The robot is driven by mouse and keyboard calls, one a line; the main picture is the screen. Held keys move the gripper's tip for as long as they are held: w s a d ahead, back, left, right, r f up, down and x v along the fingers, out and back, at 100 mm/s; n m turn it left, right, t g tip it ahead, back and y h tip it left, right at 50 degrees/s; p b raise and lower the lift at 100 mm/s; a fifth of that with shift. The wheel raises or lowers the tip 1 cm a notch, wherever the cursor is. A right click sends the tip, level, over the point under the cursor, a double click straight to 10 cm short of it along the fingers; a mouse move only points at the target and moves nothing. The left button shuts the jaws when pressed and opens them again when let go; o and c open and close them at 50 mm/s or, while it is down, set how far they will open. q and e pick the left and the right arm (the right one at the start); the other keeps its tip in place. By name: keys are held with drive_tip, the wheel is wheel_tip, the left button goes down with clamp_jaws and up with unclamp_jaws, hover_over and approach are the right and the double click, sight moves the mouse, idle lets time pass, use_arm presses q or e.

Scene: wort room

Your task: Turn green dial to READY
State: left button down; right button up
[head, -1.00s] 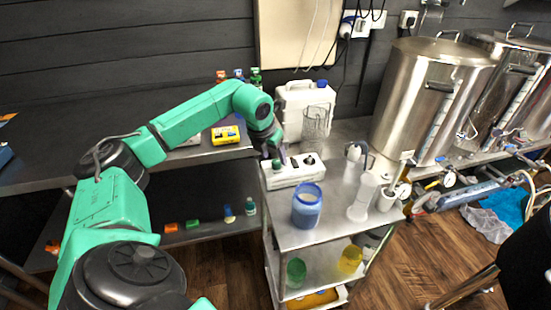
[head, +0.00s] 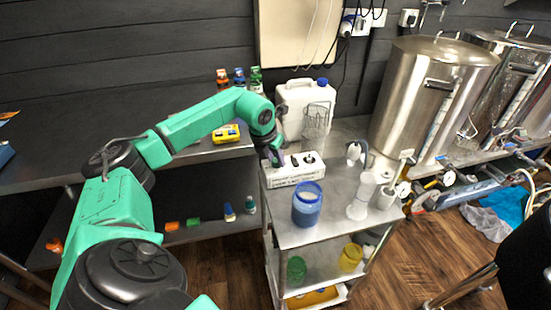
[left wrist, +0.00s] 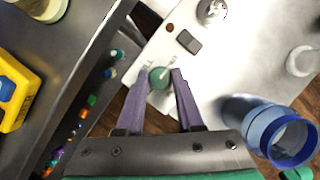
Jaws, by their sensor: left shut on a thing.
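A white control box (head: 297,180) with printed lettering on its front stands on the steel cart. In the left wrist view the green dial (left wrist: 159,79) sits on the box's white top, with a pale mark beside it. My left gripper (head: 274,160) reaches down over the box's left end. Its purple fingers (left wrist: 159,76) are closed around the green dial from both sides. In the head view the gripper hides the dial. The lettering is too small to read, so I cannot tell the dial's setting. My right gripper is not in view.
A dark rocker switch (left wrist: 188,41) and a round silver knob (left wrist: 211,10) sit beside the dial. A blue jar (head: 307,205) stands in front of the box. A yellow box (head: 226,133) lies on the left counter.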

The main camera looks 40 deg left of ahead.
use_arm(q)
drive_tip(key=shift+a+m+h, duration=0.1)
drive_tip(key=shift+m+h, duration=0.4)
drive_tip(key=shift+m, duration=0.7)
drive_tip(key=shift+m+h, duration=0.3)
drive_tip(key=shift+m, duration=0.6)
drive_tip(key=m+h, duration=0.1)
drive_tip(key=m, duration=0.2)
drive_tip(key=m+g+h+p, duration=0.1)
drive_tip(key=m, duration=0.2)
drive_tip(key=shift+w+a+r, duration=0.15)
drive_tip(key=m+g+h+p, duration=0.1)
drive_tip(key=m, duration=0.2)
drive_tip(key=shift+w+m, duration=0.1)
drive_tip(key=shift+m, duration=0.3)
drive_tip(key=shift+a+m+g, duration=0.1)
drive_tip(key=shift+m+g, duration=0.6)
drive_tip(key=shift+m, duration=0.9)
drive_tip(key=shift+h, duration=0.3)
drive_tip(key=c, duration=0.5)
unclamp_jaws()
drive_tip(key=shift+c, duration=0.2)
